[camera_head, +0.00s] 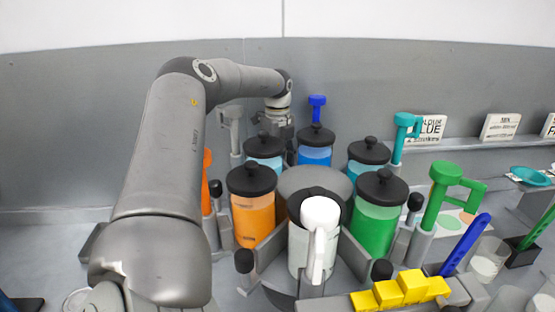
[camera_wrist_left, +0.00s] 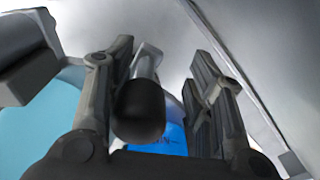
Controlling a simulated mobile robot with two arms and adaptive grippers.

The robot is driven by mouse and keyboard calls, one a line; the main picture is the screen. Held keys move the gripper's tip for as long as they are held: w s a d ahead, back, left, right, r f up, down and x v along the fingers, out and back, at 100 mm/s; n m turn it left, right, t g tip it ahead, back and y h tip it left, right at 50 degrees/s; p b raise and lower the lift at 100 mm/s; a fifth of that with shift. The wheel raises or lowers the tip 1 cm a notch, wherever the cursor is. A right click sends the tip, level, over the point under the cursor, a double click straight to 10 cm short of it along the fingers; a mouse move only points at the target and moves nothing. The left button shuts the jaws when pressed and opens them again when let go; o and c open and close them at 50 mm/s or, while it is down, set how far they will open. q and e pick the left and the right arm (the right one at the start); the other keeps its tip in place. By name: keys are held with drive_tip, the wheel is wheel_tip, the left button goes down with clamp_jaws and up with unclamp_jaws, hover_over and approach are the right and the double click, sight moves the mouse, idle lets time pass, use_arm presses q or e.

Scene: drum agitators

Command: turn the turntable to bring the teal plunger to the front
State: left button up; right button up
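The teal plunger (camera_head: 406,132) stands upright at the back right of the turntable, beside the black-lidded teal canister (camera_head: 366,165). The turntable's grey hub (camera_head: 315,182) shows among the canisters; a white plunger (camera_head: 318,235) is at the front. My left arm reaches over the left side to the back, where my left gripper (camera_head: 277,122) is small and partly hidden. In the left wrist view its two fingers (camera_wrist_left: 160,100) are apart, with a black-tipped knob (camera_wrist_left: 140,110) between them. Whether a finger touches the knob I cannot tell. My right gripper is not in view.
Orange (camera_head: 253,215), green (camera_head: 376,218) and blue (camera_head: 315,150) canisters ring the hub. Black-knobbed posts such as this one (camera_head: 244,262) stand around the rim. A green plunger (camera_head: 445,190) and yellow stepped blocks (camera_head: 405,290) are at the right. A grey wall (camera_head: 70,130) closes the back.

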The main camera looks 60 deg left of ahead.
use_arm(q)
drive_tip(key=shift+s+d+r, duration=0.1)
drive_tip(key=shift+s+r, duration=0.05)
drive_tip(key=shift+s, duration=0.15)
drive_tip(key=shift+w+r, duration=0.1)
drive_tip(key=shift+r, duration=0.3)
wheel_tip(320, 180, up, 11)
drive_tip(key=shift+r, duration=0.15)
drive_tip(key=shift+c, duration=0.5)
